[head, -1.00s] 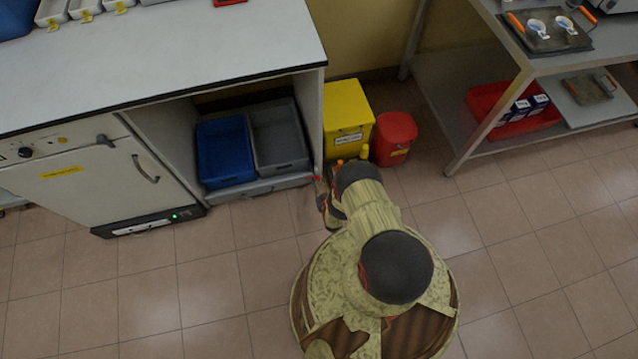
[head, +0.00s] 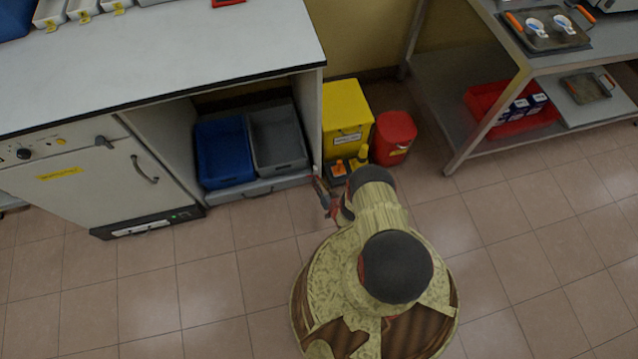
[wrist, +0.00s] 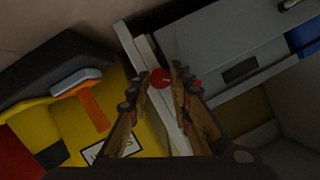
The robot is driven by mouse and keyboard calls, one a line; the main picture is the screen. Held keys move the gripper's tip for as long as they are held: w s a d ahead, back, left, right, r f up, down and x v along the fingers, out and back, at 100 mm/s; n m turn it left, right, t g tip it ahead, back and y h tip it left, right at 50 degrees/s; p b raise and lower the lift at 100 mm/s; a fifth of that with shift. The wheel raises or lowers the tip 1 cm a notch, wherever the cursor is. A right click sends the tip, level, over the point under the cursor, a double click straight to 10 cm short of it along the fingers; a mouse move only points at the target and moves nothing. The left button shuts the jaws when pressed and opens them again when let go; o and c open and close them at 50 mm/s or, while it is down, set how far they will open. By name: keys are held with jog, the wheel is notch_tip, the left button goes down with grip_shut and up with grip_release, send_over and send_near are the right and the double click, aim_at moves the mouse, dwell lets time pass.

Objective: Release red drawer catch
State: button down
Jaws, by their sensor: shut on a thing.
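The red drawer catch (wrist: 160,78) is a small round red piece on the pale edge of the cabinet, seen in the wrist view. My gripper (wrist: 159,82) has its two fingertips on either side of the catch and is shut on it. In the head view my gripper (head: 321,187) is low at the right front corner of the cabinet, where the catch cannot be made out clearly. The grey drawer (head: 258,188) lies low under the cabinet opening and looks closed.
A yellow bin (head: 347,110) and a red bin (head: 394,138) stand close to the right of the cabinet. A blue crate (head: 224,152) and a grey crate (head: 277,138) sit above the drawer. A metal table (head: 560,62) stands at right. The front floor is clear.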

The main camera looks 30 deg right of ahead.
jog(key=c, duration=1.6)
grip_release()
jog(key=shift+r, duration=0.1)
jog(key=shift+r, duration=4.95)
